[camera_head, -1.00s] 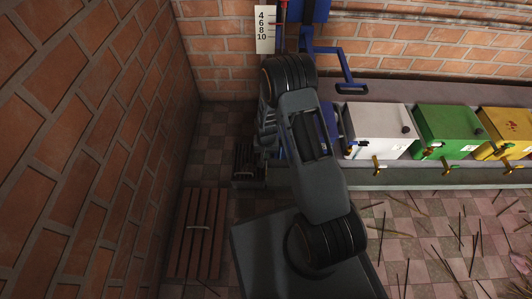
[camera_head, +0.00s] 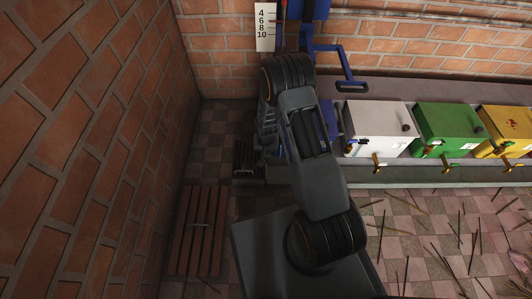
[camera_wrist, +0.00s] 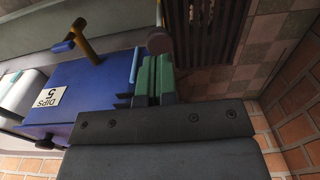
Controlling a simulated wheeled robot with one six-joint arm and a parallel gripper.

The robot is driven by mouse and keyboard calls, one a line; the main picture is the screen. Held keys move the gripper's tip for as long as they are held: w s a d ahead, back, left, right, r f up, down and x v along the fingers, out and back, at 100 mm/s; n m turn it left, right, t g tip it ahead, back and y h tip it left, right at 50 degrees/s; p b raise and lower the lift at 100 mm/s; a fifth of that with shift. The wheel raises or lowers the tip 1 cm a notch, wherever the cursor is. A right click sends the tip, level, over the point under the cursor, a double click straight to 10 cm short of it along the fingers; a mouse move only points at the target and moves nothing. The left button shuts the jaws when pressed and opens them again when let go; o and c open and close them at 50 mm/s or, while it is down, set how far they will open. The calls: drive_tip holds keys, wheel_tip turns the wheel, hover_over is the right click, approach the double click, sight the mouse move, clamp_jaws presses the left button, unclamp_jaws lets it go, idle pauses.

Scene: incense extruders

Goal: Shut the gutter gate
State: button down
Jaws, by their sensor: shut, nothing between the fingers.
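A small dark slatted piece with a pale handle (camera_head: 246,160) lies on the floor left of my arm, at the end of the low ledge. Dark slats (camera_wrist: 205,28) also show at the top of the wrist view. I cannot tell for sure which part is the gutter gate, or whether it is open. My gripper (camera_wrist: 155,76) is shut and empty, its narrow greenish fingers together beside a blue box labelled DIPS 5 (camera_wrist: 75,95). A round knob (camera_wrist: 160,41) appears just past the fingertips; contact is unclear. My arm hides most of the gripper in the head view.
A larger brown slatted cover (camera_head: 197,232) lies at the left brick wall. White (camera_head: 375,125), green (camera_head: 449,130) and yellow (camera_head: 505,127) boxes with brass taps line the ledge. A blue bracket (camera_head: 340,65) juts out above. Sticks litter the floor at right.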

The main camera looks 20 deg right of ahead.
wheel_tip(320, 180, up, 11)
drive_tip(key=p, duration=0.3)
drive_tip(key=shift+f, duration=0.1)
wheel_tip(320, 180, up, 19)
drive_tip(key=t+p, duration=0.1)
drive_tip(key=p, duration=0.8)
drive_tip(key=s+r+n+t+p, duration=0.1)
drive_tip(key=s+r+p, duration=0.4)
drive_tip(key=r, duration=0.9)
drive_tip(key=s+r+n+p, duration=0.1)
drive_tip(key=s+r+p, duration=0.5)
drive_tip(key=r+p, duration=0.4)
drive_tip(key=s+r+n+t+p, duration=0.1)
drive_tip(key=s+r+p, duration=0.5)
drive_tip(key=r, duration=1.2)
drive_tip(key=shift+r+n+t+p, duration=0.3)
drive_tip(key=shift+r+n+p, duration=0.1)
drive_tip(key=shift+p, duration=0.7)
